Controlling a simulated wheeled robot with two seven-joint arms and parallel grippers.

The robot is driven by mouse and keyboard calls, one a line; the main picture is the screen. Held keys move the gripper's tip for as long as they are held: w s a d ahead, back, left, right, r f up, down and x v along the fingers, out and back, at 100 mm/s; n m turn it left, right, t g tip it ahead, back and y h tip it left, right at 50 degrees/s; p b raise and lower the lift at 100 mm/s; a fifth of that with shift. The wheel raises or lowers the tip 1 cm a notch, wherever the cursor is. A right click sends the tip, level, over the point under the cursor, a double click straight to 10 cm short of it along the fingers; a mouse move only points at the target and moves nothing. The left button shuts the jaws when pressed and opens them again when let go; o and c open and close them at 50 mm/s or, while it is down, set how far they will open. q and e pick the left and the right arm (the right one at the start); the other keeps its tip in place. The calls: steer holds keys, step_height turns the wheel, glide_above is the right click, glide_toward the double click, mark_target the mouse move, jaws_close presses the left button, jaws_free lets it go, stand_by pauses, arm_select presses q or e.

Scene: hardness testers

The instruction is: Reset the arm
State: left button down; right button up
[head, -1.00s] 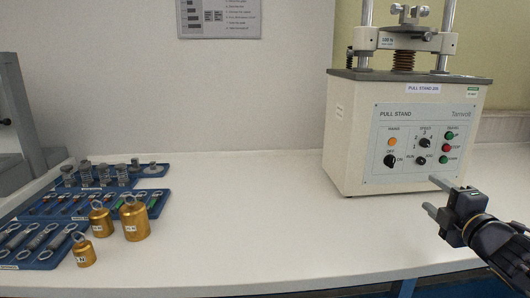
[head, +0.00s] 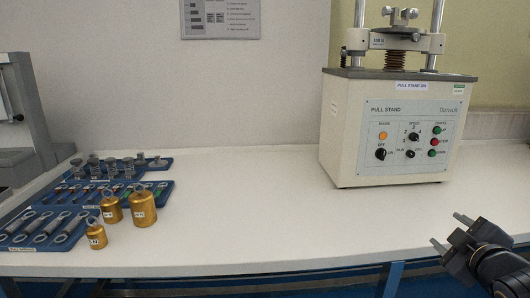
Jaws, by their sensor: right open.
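My right gripper (head: 450,231) is at the lower right of the head view, at the front edge of the table. Its two fingers are spread apart with nothing between them. It is in front of and below the pull stand (head: 394,133), a cream box with a control panel, and apart from it. The panel has an orange lamp, black knobs and green and red buttons. My left gripper is not in the view.
The white table (head: 265,225) is clear in its middle. At left, blue trays (head: 165,190) hold metal parts, and brass weights (head: 143,208) with rings stand beside them. A grey machine frame (head: 30,110) stands at the far left. A chart (head: 220,18) hangs on the wall.

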steer(key=s+a+f+m+g+y, duration=0.3)
steer(key=s+a+f+m+g, duration=0.25)
steer(key=s+a+f, duration=0.5)
steer(key=s+a+f+m+g+y, duration=0.35)
steer(key=s+a+f+m, duration=0.3)
steer(key=s, duration=0.65)
step_height(320, 180, up, 30)
steer(key=n+p, duration=0.1)
steer(key=p, duration=2.8)
steer(key=shift+w+a, duration=0.15)
steer(key=shift+w, duration=0.3)
steer(key=shift+f, duration=0.15)
